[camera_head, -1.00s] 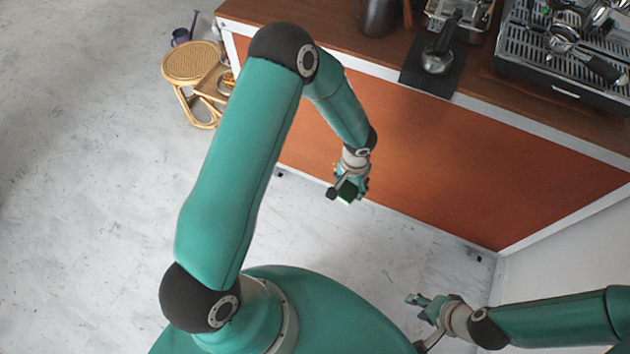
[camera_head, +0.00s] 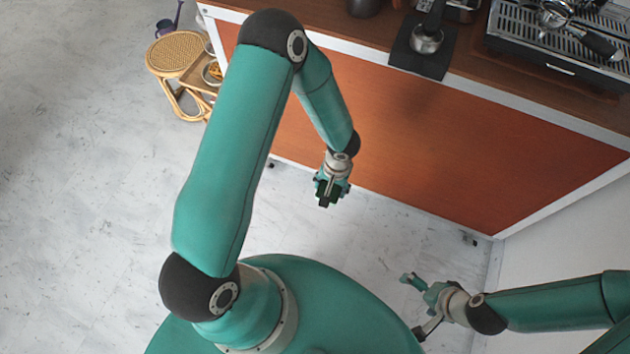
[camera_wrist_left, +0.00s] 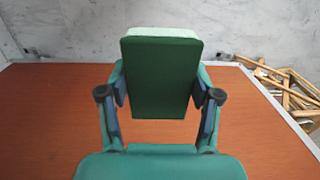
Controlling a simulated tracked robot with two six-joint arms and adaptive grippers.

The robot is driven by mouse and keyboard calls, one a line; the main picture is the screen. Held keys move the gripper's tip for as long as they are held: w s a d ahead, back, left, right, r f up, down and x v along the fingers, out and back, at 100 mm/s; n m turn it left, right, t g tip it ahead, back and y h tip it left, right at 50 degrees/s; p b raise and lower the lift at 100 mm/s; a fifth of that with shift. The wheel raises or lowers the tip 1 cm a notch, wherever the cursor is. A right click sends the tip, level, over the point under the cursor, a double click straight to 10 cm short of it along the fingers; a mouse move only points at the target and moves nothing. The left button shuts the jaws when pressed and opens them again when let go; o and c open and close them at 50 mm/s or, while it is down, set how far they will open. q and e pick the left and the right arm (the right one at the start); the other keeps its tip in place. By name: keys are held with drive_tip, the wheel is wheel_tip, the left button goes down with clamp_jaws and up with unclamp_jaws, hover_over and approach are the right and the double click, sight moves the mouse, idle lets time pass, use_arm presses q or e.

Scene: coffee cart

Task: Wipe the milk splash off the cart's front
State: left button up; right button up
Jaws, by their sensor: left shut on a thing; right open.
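The cart's front is a broad orange-brown panel (camera_head: 420,140) with white edging. No milk splash can be made out on the part that shows; my left arm covers some of it. My left gripper (camera_head: 328,196) hangs in front of the panel's lower left part. It is shut on a dark green block with a pale green top, like a sponge (camera_wrist_left: 160,78), held between both fingers in the left wrist view. The panel shows behind it there; contact cannot be told. My right gripper (camera_head: 415,284) is open and empty, low in front of the cart's right part.
A rattan stool (camera_head: 175,52) stands left of the cart. On the cart top are a dark mat (camera_head: 420,62) with a metal tamper and an espresso machine (camera_head: 555,55). A white wall (camera_head: 575,225) closes the right side. Pale floor (camera_head: 80,190) is clear at left.

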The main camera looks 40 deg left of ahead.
use_arm(q)
drive_tip(key=s+d+f+n+g+h+b, duration=0.1)
drive_tip(key=s+d+f+n+g+b, duration=0.4)
drive_tip(key=s+d+f+n+b, duration=0.6)
drive_tip(key=w+d+n+t+h+b, duration=0.4)
drive_tip(key=w+n+h, duration=0.6)
drive_tip(key=n, duration=0.7)
drive_tip(key=w+a+f+n+t+y+b, duration=0.2)
drive_tip(key=w+a+f+n+t+b, duration=0.7)
drive_tip(key=w+a+n+t, duration=0.4)
drive_tip(key=a+f+n+t+y+b, duration=0.25)
drive_tip(key=a+f+n+y, duration=0.3)
drive_tip(key=a, duration=0.35)
drive_tip(key=a+f+n+t+y+b, duration=0.1)
drive_tip(key=a+f+n+t+y, duration=0.25)
drive_tip(key=a+f+y, duration=0.4)
drive_tip(key=shift+a+r+b+x, duration=0.15)
drive_tip(key=shift+b+x, duration=0.45)
drive_tip(key=shift+x, duration=0.55)
drive_tip(key=shift+a+r+b+x, duration=0.15)
drive_tip(key=shift+b+x, duration=0.45)
drive_tip(key=shift+x, duration=0.5)
drive_tip(key=shift+w+a, duration=0.15)
drive_tip(key=shift+w, duration=0.4)
